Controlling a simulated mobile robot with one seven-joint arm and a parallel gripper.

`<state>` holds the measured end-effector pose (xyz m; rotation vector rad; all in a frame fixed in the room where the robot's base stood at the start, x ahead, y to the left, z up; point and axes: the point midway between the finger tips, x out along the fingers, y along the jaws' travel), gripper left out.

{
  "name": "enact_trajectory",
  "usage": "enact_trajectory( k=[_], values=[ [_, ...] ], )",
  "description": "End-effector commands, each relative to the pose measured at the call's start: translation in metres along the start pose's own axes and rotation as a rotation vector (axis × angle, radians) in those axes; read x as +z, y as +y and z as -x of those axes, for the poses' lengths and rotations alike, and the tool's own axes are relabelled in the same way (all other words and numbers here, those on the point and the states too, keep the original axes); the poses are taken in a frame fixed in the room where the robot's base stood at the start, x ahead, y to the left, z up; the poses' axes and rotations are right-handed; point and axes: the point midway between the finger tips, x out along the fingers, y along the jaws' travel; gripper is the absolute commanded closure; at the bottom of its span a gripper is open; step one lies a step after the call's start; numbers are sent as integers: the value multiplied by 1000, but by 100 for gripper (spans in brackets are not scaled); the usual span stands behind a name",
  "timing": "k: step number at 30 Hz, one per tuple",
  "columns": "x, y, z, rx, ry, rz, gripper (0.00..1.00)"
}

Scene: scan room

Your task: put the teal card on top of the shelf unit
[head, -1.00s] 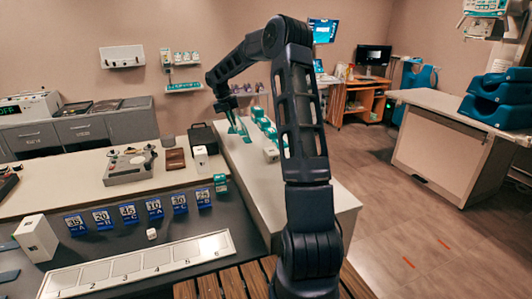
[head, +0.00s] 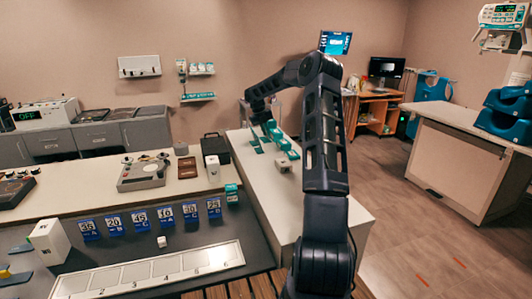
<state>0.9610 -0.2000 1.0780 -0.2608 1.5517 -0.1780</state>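The white shelf unit (head: 318,203) runs from front to back right of the dark counter, with a flat pale top. My gripper (head: 258,132) is low over the far left part of that top. A thin teal piece, likely the teal card (head: 255,141), shows just under the fingers, at or very near the top surface. The fingers are small and dark here, so I cannot tell whether they still hold it.
Blue number cards (head: 139,218) and a white numbered strip (head: 150,271) lie on the dark counter at left. A black case (head: 215,148) and a white box (head: 217,172) stand close left of the shelf unit.

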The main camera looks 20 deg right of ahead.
Motion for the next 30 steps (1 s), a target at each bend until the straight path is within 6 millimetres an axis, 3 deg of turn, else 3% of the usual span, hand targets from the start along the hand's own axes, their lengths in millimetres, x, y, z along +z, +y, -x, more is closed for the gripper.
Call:
enact_trajectory(
  k=[3, 9, 17, 25, 30],
  values=[
    [0, 8, -26, 1, 3, 1, 100],
    [0, 18, -59, 1, 0, 0, 100],
    [0, 22, -75, 1, 1, -1, 100],
    [0, 31, -107, 2, 1, -1, 100],
    [0, 33, -112, 1, -2, -1, 100]
  ],
)
